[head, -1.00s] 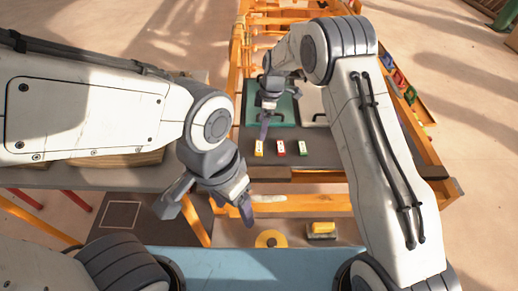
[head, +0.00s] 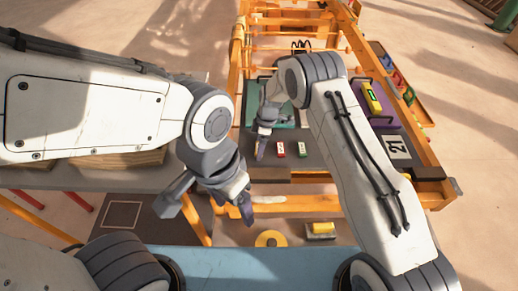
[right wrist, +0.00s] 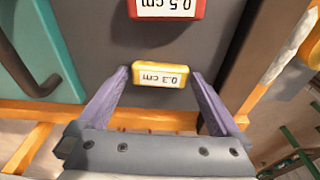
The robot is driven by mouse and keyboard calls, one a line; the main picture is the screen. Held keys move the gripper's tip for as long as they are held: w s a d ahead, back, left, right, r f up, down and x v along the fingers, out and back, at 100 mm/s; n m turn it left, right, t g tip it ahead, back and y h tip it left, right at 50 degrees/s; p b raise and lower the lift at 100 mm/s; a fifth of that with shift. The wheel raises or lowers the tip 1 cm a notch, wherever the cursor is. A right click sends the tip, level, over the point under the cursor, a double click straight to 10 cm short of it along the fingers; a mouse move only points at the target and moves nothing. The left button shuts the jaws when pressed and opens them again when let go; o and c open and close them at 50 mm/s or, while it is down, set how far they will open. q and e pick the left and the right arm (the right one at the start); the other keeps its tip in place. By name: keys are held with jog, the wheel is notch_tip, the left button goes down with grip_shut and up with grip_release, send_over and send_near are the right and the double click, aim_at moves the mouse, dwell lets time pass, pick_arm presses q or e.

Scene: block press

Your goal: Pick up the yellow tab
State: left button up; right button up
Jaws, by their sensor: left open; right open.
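The yellow tab (right wrist: 160,84), labelled 0.3 cm, shows in the right wrist view on the dark grey board. My right gripper (right wrist: 160,100) is open, with one purple finger on each side of the tab; I see a gap at both sides. In the head view the right gripper (head: 264,143) is over the board's left part and hides the yellow tab. The red tab (head: 280,149) and green tab (head: 302,150) stand to its right; the red tab (right wrist: 166,8) also shows in the right wrist view. My left gripper (head: 210,203) is open and empty at the lower left.
A teal panel (head: 287,112) lies behind the tabs. A purple block with a yellow device (head: 372,97) and a card marked 21 (head: 397,147) are at the right. An orange frame (head: 310,204) edges the bench. A yellow disc (head: 271,239) and yellow block (head: 320,228) are in front.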

jog(key=c, duration=1.1)
jog(key=shift+r, duration=0.1)
jog(key=shift+r, duration=0.45)
jog(key=r, duration=0.2)
jog(key=r+b, duration=0.1)
jog(key=shift+w+d+r, duration=0.2)
jog(key=shift+w, duration=0.1)
jog(key=shift+w+d+r+b, duration=0.15)
jog(key=shift+w+d+r, duration=0.9)
jog(key=shift+w, duration=0.5)
jog(key=shift+w+d+r+b, duration=0.2)
jog(key=shift+w+d+r, duration=0.6)
jog(key=shift+w+r, duration=0.5)
jog(key=shift+w+d+r+b, duration=0.15)
jog(key=shift+w+d+r, duration=0.8)
jog(key=shift+w, duration=0.8)
